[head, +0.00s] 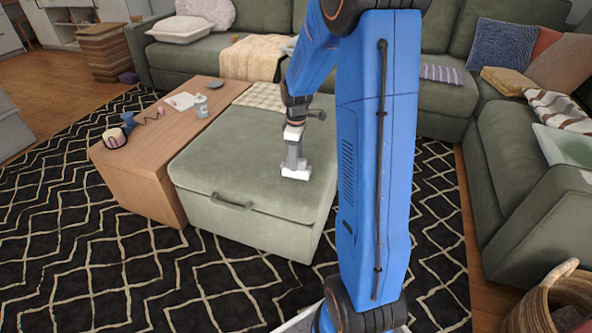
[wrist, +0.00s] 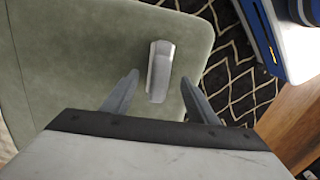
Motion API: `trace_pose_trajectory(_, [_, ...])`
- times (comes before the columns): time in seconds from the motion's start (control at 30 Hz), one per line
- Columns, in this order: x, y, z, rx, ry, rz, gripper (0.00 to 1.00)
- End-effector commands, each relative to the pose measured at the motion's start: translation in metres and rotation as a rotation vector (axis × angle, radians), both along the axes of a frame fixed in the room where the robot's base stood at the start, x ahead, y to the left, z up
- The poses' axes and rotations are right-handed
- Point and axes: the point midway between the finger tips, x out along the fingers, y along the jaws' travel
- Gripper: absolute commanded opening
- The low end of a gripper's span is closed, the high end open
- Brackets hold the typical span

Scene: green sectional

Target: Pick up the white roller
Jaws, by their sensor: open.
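The white roller (head: 296,173) lies on the green ottoman (head: 210,170), toward its right side. In the wrist view, the roller (wrist: 160,68) shows as a pale elongated piece with a light rim and a greyer body. My gripper (head: 295,161) points down over the roller in the head view and partly covers it. In the wrist view, my gripper (wrist: 158,80) has its two fingers spread apart, one to each side of the roller's line. The near end of the roller shows between the fingertips, with gaps on both sides. I cannot tell the exact height gap.
A wooden side table (head: 150,125) adjoins the ottoman's left, holding a can (head: 201,106), a pink-and-dark round item (head: 115,138) and small things. A checkered cloth (head: 262,96) lies on the ottoman's back. The sectional (head: 510,165) stands behind and right. The ottoman top around the roller is clear.

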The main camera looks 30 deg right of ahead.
Motion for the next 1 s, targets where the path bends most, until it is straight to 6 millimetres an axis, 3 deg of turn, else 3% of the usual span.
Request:
trace_pose_trajectory(0.27, [0.000, 0.000, -0.018, 0.000, 0.001, 0.000, 0.53])
trace_pose_trajectory(0.6, [0.001, 0.000, -0.058, 0.000, 0.001, 0.000, 0.53])
trace_pose_trajectory(0.87, [0.002, 0.000, -0.061, 0.000, -0.001, 0.000, 0.53])
trace_pose_trajectory(0.9, [0.002, 0.000, -0.061, -0.001, -0.001, 0.000, 0.51])
trace_pose_trajectory(1.0, [0.002, 0.000, -0.061, -0.001, -0.001, 0.000, 0.27])
